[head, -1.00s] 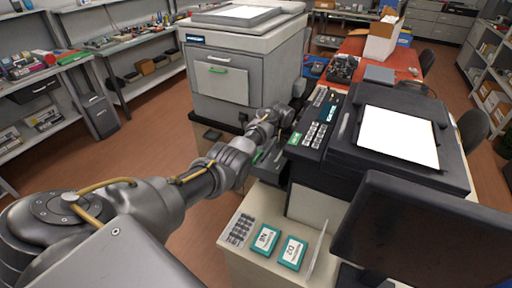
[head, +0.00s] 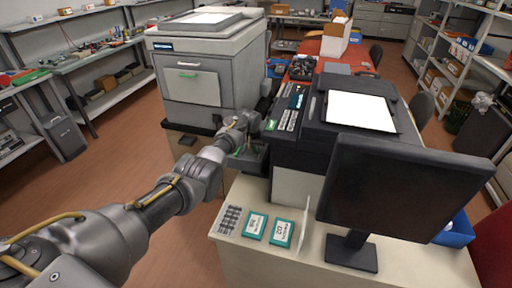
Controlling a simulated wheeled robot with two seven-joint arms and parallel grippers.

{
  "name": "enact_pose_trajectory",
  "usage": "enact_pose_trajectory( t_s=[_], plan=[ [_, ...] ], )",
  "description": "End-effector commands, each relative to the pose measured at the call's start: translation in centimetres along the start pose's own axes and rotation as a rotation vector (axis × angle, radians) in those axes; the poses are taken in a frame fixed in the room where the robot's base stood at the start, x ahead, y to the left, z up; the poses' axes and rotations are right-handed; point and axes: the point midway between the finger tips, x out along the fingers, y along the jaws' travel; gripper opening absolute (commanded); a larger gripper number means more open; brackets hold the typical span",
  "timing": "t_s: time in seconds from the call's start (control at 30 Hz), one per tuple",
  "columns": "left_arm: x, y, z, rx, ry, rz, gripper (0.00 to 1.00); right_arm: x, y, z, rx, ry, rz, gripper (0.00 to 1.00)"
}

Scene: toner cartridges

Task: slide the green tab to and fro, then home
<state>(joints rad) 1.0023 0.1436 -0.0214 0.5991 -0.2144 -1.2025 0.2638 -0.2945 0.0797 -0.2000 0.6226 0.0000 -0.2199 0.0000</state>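My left arm reaches from the lower left to the front-left side of the black printer (head: 300,155). My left gripper (head: 248,121) is at the far end of that arm, beside the printer's left side and under its control panel. Its fingers are too small and too hidden to tell whether they are open or shut. A small green piece (head: 236,152), perhaps the green tab, shows just below my wrist at the printer's open front; my arm partly covers it. I cannot tell whether the gripper touches it. My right gripper is not in view.
A large grey copier (head: 205,90) stands behind my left arm. Two teal-edged cartridge boxes (head: 254,225) and a grey keypad-like sheet (head: 229,220) lie on the cream desk (head: 400,268). A black monitor (head: 400,185) stands at the right. The floor at left is open.

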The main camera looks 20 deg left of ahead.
Motion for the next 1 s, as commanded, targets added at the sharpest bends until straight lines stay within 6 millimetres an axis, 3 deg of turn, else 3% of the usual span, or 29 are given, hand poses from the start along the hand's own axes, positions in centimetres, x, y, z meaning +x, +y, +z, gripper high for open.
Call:
enact_pose_trajectory(
  t_s=[0.17, 0.57, 0.77, 1.0],
  plan=[
    [0.2, 0.0, 0.1, 0.000, -0.003, -0.001, 0.36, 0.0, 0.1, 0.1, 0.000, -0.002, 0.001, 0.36],
    [-0.5, 0.4, -0.1, 0.004, 0.000, 0.003, 0.36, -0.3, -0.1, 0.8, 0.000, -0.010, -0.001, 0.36],
    [-3.0, 0.3, -0.1, 0.003, 0.002, 0.002, 0.36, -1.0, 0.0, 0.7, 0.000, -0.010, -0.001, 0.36],
    [-7.0, 0.3, 0.0, 0.002, 0.003, 0.003, 0.36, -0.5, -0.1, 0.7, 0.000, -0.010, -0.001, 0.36]
  ],
)
